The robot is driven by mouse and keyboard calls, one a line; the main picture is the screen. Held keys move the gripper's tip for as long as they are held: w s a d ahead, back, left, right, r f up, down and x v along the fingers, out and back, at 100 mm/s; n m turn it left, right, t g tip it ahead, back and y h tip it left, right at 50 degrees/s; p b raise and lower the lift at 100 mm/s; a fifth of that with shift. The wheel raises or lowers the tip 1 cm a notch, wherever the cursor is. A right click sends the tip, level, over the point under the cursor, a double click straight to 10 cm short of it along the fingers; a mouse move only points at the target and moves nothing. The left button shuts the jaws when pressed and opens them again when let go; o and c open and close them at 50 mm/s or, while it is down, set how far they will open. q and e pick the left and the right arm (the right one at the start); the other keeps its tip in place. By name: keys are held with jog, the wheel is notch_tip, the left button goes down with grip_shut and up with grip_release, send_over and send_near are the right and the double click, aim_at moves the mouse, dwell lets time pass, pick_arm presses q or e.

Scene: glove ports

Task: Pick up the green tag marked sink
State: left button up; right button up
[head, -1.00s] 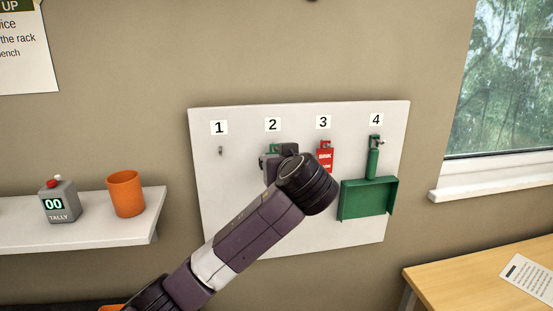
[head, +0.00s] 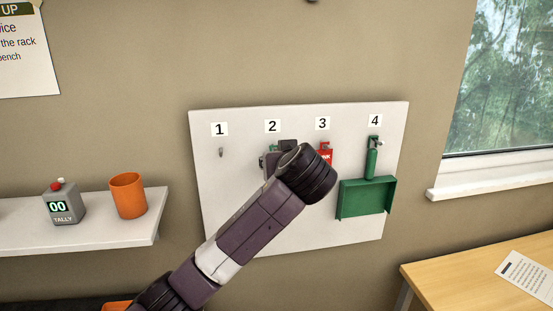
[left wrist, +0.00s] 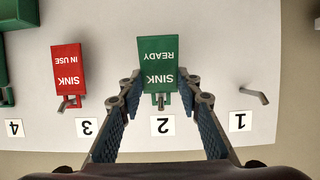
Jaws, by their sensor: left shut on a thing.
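The green tag (left wrist: 158,62), marked SINK READY, hangs at the hook under number 2 and appears upside down in the left wrist view. In the head view only a sliver of it shows behind my arm. My left gripper (left wrist: 158,88) is shut on the green tag, with a finger at each side of it. In the head view the gripper (head: 272,160) is at the board below number 2, mostly hidden by my wrist. The tag's loop is still at its hook. My right gripper is not in view.
The white board (head: 230,200) carries an empty hook at 1 (head: 221,152), a red SINK IN USE tag (left wrist: 68,72) at 3, and a green dustpan (head: 367,197) at 4. A shelf (head: 110,233) at left holds a tally counter (head: 63,205) and orange cup (head: 128,195).

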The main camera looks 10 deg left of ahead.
pick_arm(q)
jog(key=shift+s+d+r, duration=0.1)
jog(key=shift+s+d, duration=0.2)
jog(key=shift+s, duration=0.35)
dwell(0.7)
jog(key=shift+s+d+r+p, duration=0.25)
jog(key=shift+s+r+p, duration=0.4)
jog(key=shift+p, duration=0.35)
dwell(0.5)
jog(key=shift+s+d+r, duration=0.15)
jog(key=shift+s+r, duration=0.1)
dwell(0.4)
jog(key=s+d, duration=0.2)
jog(key=s, duration=0.3)
jog(key=shift+s+d+r, duration=0.15)
jog(key=shift+s+r, duration=0.1)
jog(key=shift+s, duration=0.1)
dwell(2.3)
